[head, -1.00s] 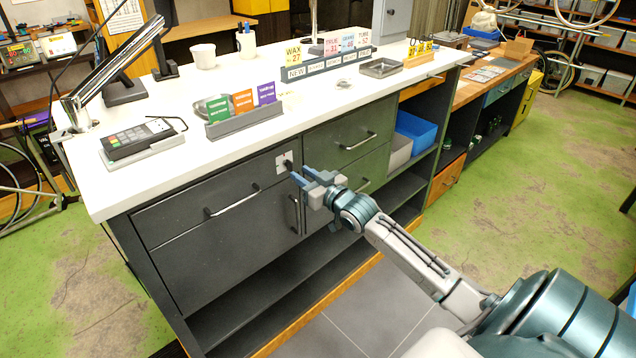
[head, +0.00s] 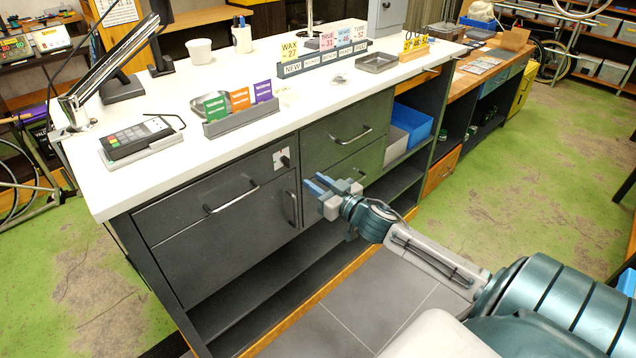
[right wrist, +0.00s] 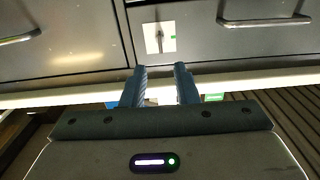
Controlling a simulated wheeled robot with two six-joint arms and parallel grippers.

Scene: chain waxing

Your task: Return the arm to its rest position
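My right gripper (head: 324,187) is in front of the grey counter cabinet (head: 330,90), at the height of the drawers and doors. Its two blue fingers are apart with nothing between them, also in the right wrist view (right wrist: 160,76). A dark key or knob on a white lock plate (head: 281,158) is on the cabinet front, just up and left of the gripper. It also shows in the right wrist view as a lock plate (right wrist: 159,37) beyond the fingertips, and the fingers do not touch it. My left gripper is not in the head view.
The white counter top (head: 250,140) carries a card terminal (head: 136,137), a rack of coloured cards (head: 241,118), a metal tray (head: 377,62) and sign cards. Drawer and door handles (head: 231,196) stick out of the cabinet front. The floor to the right is open.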

